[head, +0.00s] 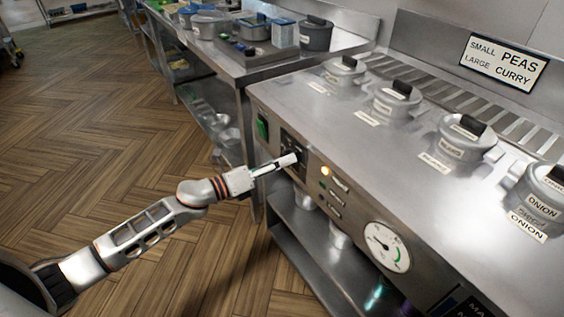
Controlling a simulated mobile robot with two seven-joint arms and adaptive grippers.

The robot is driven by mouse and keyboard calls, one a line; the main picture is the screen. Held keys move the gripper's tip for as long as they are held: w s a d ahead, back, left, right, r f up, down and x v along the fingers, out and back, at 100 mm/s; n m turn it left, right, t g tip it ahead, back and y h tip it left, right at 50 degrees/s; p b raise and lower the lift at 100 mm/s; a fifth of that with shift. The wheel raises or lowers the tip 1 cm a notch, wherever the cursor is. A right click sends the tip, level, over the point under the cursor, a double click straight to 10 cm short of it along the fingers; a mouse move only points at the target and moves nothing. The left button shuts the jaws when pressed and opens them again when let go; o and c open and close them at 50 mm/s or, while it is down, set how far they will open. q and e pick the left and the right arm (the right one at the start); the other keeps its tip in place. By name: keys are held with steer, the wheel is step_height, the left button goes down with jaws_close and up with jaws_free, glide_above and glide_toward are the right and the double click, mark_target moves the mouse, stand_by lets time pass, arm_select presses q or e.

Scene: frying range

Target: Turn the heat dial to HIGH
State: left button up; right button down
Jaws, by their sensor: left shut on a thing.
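The heat dial sits on a black panel (290,139) on the front of the steel range, left of the indicator lamps. My left gripper (287,161) reaches in from the left and is shut on the dial. Its fingers cover most of the dial, so the dial's setting and the HIGH mark cannot be read. The top indicator lamp (325,171) glows orange. A round white gauge (387,247) is further right on the front. My right gripper is not in view.
A green switch (262,127) is left of the dial panel. Lidded pots (397,99) stand in a row in the range top (312,101). A steel side table with containers is beyond, and a shelf (300,245) runs below. The wooden floor at left is clear.

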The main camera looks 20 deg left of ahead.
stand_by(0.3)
arm_select(q)
steer(key=o, duration=1.1)
steer(key=v, duration=1.2)
